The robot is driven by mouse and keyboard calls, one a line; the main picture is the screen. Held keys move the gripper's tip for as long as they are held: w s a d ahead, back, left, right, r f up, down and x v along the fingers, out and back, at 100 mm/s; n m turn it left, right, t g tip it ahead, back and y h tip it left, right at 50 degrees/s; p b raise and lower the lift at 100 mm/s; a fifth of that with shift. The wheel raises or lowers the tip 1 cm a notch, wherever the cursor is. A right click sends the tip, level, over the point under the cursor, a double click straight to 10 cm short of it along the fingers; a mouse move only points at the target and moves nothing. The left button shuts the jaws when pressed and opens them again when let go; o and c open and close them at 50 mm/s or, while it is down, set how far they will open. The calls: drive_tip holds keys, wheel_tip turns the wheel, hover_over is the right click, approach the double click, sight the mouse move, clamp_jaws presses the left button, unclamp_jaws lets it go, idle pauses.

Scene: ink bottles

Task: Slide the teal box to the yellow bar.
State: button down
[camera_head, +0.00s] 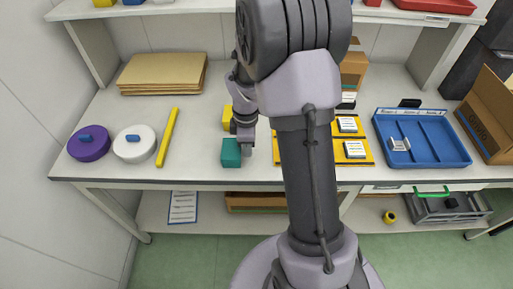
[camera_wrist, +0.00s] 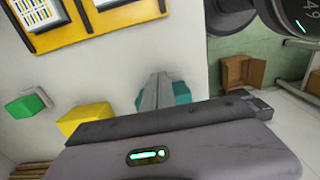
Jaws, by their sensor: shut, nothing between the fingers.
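The teal box (camera_head: 231,152) stands near the front edge of the white table. The yellow bar (camera_head: 167,137) lies to its left, slightly slanted, with bare table between them. My gripper (camera_head: 245,148) is shut and empty, pointing down at the right side of the teal box. In the wrist view the shut fingers (camera_wrist: 157,92) cover part of the teal box (camera_wrist: 182,93), which shows on both sides of them. I cannot tell whether they touch it. A yellow box (camera_head: 227,117) stands behind the teal box, and it also shows in the wrist view (camera_wrist: 85,118).
A white disc (camera_head: 134,144) and a purple disc (camera_head: 88,143) lie left of the bar. Cardboard sheets (camera_head: 163,73) lie behind. Yellow trays with cards (camera_head: 357,151) and a blue tray (camera_head: 440,150) lie right. A green object (camera_wrist: 25,105) shows in the wrist view.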

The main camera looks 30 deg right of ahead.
drive_tip(key=shift+w+a, duration=0.2)
drive_tip(key=w+a+p, duration=0.1)
drive_tip(key=w+a, duration=0.2)
drive_tip(key=a, duration=0.2)
drive_tip(key=w+a+p, duration=0.2)
drive_tip(key=w+a, duration=0.2)
drive_tip(key=a, duration=0.1)
drive_tip(key=w+a+p, duration=0.1)
drive_tip(key=w+a, duration=0.2)
drive_tip(key=a, duration=0.3)
drive_tip(key=shift+w+p, duration=0.35)
drive_tip(key=shift+w, duration=0.05)
